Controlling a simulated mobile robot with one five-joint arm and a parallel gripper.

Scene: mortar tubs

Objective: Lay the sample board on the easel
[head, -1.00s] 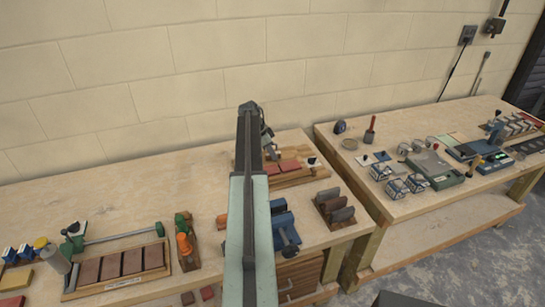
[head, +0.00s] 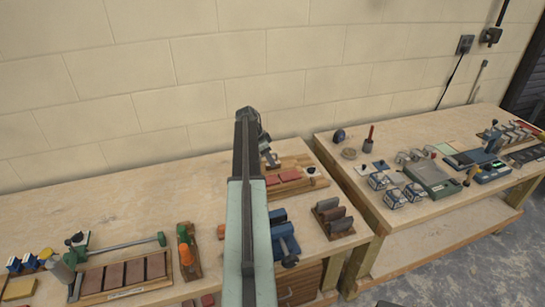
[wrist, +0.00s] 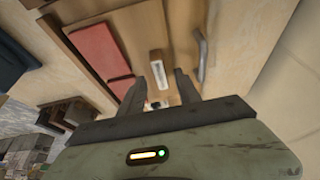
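A wooden board with red tiles (head: 283,178) lies at the back of the left bench in the head view, partly hidden behind my arm. In the wrist view a wooden board (wrist: 115,40) carries red tiles (wrist: 100,48) and a small pale label block (wrist: 158,70). I cannot tell for certain which thing is the easel.
A blue vise (head: 283,238) and a rack of dark blocks (head: 333,218) stand near the left bench's right end. A tray of brown tiles (head: 125,275) lies at the left. The right bench (head: 375,205) holds several instruments. Bare bench top lies at the left back.

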